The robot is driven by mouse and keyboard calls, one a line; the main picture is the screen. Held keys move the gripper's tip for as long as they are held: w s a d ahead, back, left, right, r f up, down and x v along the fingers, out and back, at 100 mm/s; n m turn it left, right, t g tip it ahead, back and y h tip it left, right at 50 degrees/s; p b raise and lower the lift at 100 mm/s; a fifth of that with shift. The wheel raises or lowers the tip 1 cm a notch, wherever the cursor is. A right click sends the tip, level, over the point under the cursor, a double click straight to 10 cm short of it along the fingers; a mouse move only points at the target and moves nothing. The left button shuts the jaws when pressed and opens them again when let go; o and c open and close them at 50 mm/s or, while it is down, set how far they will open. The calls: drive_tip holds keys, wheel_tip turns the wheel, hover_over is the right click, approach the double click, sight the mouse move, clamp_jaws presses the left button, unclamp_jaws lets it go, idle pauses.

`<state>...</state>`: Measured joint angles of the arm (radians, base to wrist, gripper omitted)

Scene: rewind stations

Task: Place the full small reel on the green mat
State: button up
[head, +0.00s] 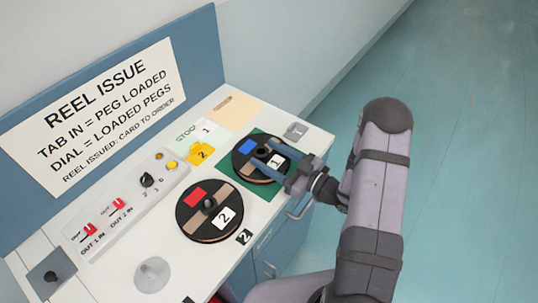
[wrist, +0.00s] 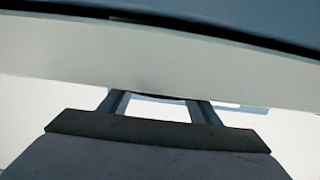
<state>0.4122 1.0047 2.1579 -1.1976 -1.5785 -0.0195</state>
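A black reel with a blue label and a white "1" card (head: 243,147) lies flat on the green mat (head: 262,190). My gripper (head: 261,153) is over this reel from the right, its two fingers apart on either side of the small centre hub. I see no finger pressed on the hub. In the wrist view, my fingers (wrist: 158,98) are spread, with a thin dark edge between their far ends. A second black reel with a red label and a white "2" card (head: 190,222) sits in front, with a dark knob at its centre.
A control panel with a dial (head: 147,180), red switches and a yellow button stands at the left. A yellow piece (head: 200,153) lies by the stock card. A clear disc (head: 152,275) and a grey square with a knob (head: 52,275) are nearer. Open floor lies right.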

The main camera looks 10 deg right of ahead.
drive_tip(key=shift+r, duration=0.15)
drive_tip(key=b+v, duration=0.3)
drive_tip(key=v, duration=0.9)
drive_tip(key=shift+r, duration=0.1)
idle(0.5)
drive_tip(key=w+n+h+p, duration=0.1)
drive_tip(key=p, duration=0.1)
drive_tip(key=w+r+n+g+h+p, duration=0.1)
drive_tip(key=h, duration=0.1)
drive_tip(key=w+g+h+p, duration=0.1)
drive_tip(key=h+p, duration=0.1)
drive_tip(key=shift+w+d+r+n+p, duration=0.15)
drive_tip(key=shift+d+r+n+p, duration=0.15)
drive_tip(key=shift+d+r+n, duration=0.1)
drive_tip(key=s+d+m+g+h+p, duration=0.1)
drive_tip(key=s+d+m+g+h, duration=0.1)
drive_tip(key=d+m+g+h, duration=0.35)
drive_tip(key=s+a+m+g+h+b, duration=0.1)
drive_tip(key=s+a+m+g, duration=0.1)
drive_tip(key=s, duration=0.6)
drive_tip(key=s+a+m+g+h+b, duration=0.1)
drive_tip(key=s+a+m+g, duration=0.2)
drive_tip(key=s+a, duration=0.4)
drive_tip(key=shift+s+r+m, duration=0.35)
drive_tip(key=shift+s+m, duration=0.15)
drive_tip(key=shift+m, duration=0.15)
